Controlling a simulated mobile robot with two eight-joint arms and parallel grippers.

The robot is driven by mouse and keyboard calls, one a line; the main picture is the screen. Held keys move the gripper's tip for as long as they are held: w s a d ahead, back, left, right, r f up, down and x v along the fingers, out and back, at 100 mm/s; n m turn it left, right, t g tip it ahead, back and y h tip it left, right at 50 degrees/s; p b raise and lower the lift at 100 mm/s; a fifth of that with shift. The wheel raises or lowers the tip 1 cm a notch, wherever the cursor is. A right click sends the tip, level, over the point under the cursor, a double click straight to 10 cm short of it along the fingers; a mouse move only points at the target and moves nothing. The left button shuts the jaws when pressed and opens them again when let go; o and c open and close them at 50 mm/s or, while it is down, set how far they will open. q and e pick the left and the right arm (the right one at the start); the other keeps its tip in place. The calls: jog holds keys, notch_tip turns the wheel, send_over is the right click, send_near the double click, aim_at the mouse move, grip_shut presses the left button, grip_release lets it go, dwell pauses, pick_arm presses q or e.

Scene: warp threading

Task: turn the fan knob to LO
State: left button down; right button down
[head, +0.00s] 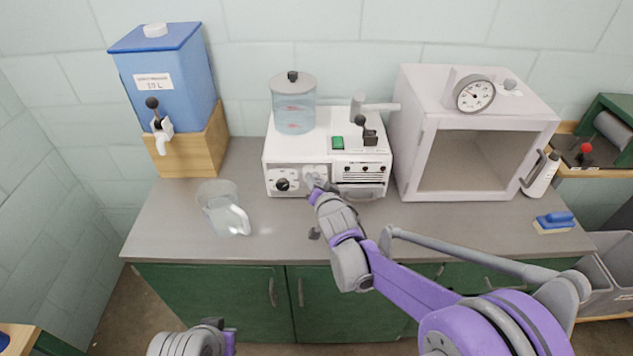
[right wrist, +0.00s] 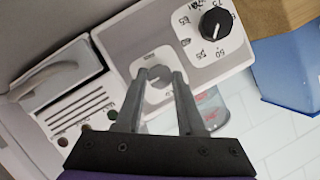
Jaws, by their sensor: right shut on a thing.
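The white machine (head: 345,158) stands at the back of the counter. Its fan dial plate (head: 316,170) sits right of a black knob (head: 282,185) on the machine's front. In the right wrist view the fan knob (right wrist: 159,75) is a pale grey knob on a light square plate (right wrist: 157,94). My right gripper (head: 316,184), seen also in the right wrist view (right wrist: 161,78), is shut on the fan knob, one fingertip on each side. The dial's markings are too small to read, so its setting cannot be told.
A numbered dial with the black knob (right wrist: 214,23) is close beside the fan dial. A clear jug (head: 222,208) stands front left on the counter, below the blue tank (head: 168,75). A white oven-like box (head: 405,130) stands to the right. The front counter (head: 270,240) is mostly clear.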

pick_arm(q)
jog(key=shift+r, duration=0.1)
jog(key=shift+w+r+p, duration=0.15)
jog(key=shift+r+p, duration=0.35)
jog(key=shift+r, duration=0.1)
jog(key=shift+w+r+p, duration=0.15)
jog(key=shift+r+p, duration=0.3)
jog(key=shift+r, duration=0.1)
pick_arm(e)
jog(key=shift+a+f+n+t+h, duration=0.1)
jog(key=shift+a+n+t+h, duration=0.1)
jog(key=shift+n+h, duration=1.5)
jog(key=shift+a+r+n+t+h, duration=0.15)
jog(key=shift+n+h, duration=0.9)
jog(key=shift+n, duration=1.4)
jog(key=shift+a+f+n+t+h, duration=0.15)
jog(key=shift+a+n+h, duration=0.1)
jog(key=shift+n+h, duration=1.45)
jog(key=shift+n+y, duration=0.35)
jog(key=shift+n, duration=0.1)
